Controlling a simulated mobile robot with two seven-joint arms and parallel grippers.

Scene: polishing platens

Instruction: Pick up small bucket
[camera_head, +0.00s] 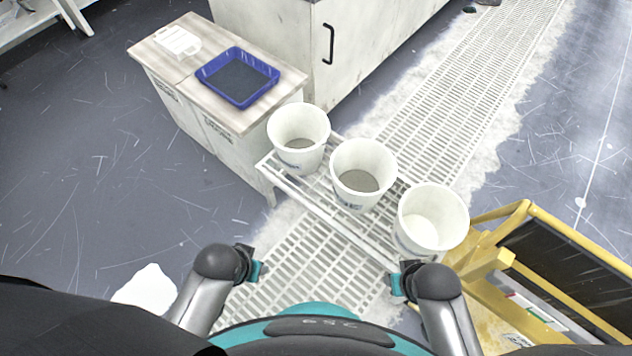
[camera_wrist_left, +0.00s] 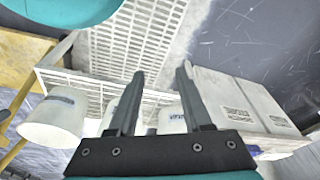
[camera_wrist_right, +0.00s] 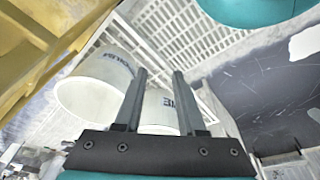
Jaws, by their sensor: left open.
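Three white buckets stand upright in a row on a white slatted rack: a left bucket (camera_head: 299,160), a middle bucket (camera_head: 350,200) and a right bucket (camera_head: 420,255). They look similar in size, so I cannot tell which one is the small bucket. The left and middle ones hold grey material; the right one looks pale inside. My left gripper (camera_head: 258,270) is open and empty, in front of the rack and apart from the buckets. My right gripper (camera_head: 397,285) is open near the rack's front end, close below the right bucket. Buckets also show beyond the fingers in the right wrist view (camera_wrist_right: 95,85).
A blue tray (camera_head: 262,92) lies on a wooden-topped cabinet (camera_head: 180,62) at the back left. A yellow-framed cart (camera_head: 500,262) stands close to the right bucket. A larger cabinet (camera_head: 280,40) stands behind. White floor grating (camera_head: 440,110) runs beneath the rack; the floor at left is open.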

